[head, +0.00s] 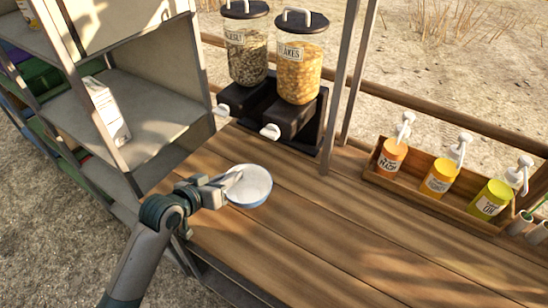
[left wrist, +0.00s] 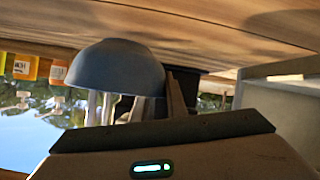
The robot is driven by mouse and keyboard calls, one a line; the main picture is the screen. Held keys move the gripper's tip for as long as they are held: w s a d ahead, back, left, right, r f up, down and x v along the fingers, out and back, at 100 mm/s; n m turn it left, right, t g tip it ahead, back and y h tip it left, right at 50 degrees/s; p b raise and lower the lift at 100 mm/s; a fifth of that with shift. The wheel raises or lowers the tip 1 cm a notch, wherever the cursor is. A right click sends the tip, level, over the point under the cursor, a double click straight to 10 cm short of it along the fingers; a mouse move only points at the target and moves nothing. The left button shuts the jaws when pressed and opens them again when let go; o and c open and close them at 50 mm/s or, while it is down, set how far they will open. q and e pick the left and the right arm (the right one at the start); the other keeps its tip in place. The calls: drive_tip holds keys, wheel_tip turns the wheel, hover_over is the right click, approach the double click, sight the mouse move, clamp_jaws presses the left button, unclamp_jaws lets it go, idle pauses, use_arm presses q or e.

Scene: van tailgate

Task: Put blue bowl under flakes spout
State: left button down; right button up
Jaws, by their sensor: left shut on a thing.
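The blue bowl (head: 249,186), pale inside, is upright at the table's left part. My left gripper (head: 229,182) is shut on its left rim. The left wrist view, upside down, shows the bowl's outside (left wrist: 115,65) between the fingers (left wrist: 137,106). I cannot tell whether its base touches the table. The flakes dispenser (head: 298,75) stands behind the bowl, slightly right, on a black base. Its pale spout (head: 270,131) is at the front, beyond the bowl and apart from it. My right gripper is not in view.
A second dispenser (head: 247,58) stands left of the flakes, with its own spout (head: 222,109). A grey shelf unit (head: 150,105) holding a white carton (head: 108,110) is at left. A wooden crate (head: 400,183) of pump bottles is at right. The wooden table (head: 350,240) is clear in front.

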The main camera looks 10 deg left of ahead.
use_arm(q)
drive_tip(key=w+d+p, duration=0.1)
drive_tip(key=w+d, duration=0.1)
drive_tip(key=w, duration=0.3)
drive_tip(key=w+d+p, duration=0.1)
drive_tip(key=w+d, duration=0.1)
drive_tip(key=w, duration=0.3)
drive_tip(key=w+d+p, duration=0.2)
drive_tip(key=w, duration=0.3)
drive_tip(key=shift+w+r, duration=0.1)
drive_tip(key=shift+r, duration=0.05)
drive_tip(key=shift+w+d, duration=0.25)
drive_tip(key=shift+w, duration=0.3)
drive_tip(key=shift+f+p, duration=0.7)
drive_tip(key=shift+f, duration=1.2)
drive_tip(key=shift+f, duration=0.1)
drive_tip(key=c, duration=1.7)
unclamp_jaws()
drive_tip(key=shift+c, duration=0.2)
